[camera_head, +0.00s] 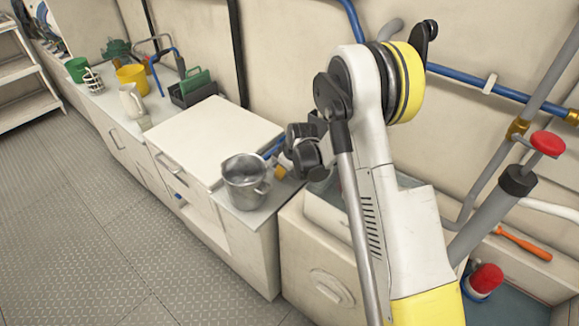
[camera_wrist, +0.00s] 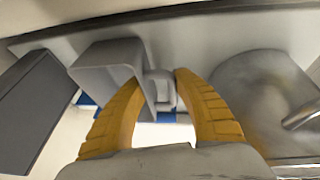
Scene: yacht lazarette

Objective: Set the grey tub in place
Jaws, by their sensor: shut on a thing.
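My gripper (camera_wrist: 165,88) shows two yellow, ribbed fingers in the wrist view. They are shut on a small grey part of the grey tub (camera_wrist: 105,58), a box-like piece with an open side, at the left of the fingers. Whether the tub touches the surface below I cannot tell. In the head view my gripper (camera_head: 281,171) is low over the counter, just right of the metal pot, mostly hidden by my arm. The tub cannot be made out there.
The metal pot (camera_head: 245,182) stands close beside my gripper and also fills the right of the wrist view (camera_wrist: 262,98). A raised white lid (camera_head: 215,135) lies left of it. A dark grey panel (camera_wrist: 35,110) is at the wrist view's left. Blue pipe (camera_head: 460,77) runs along the wall.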

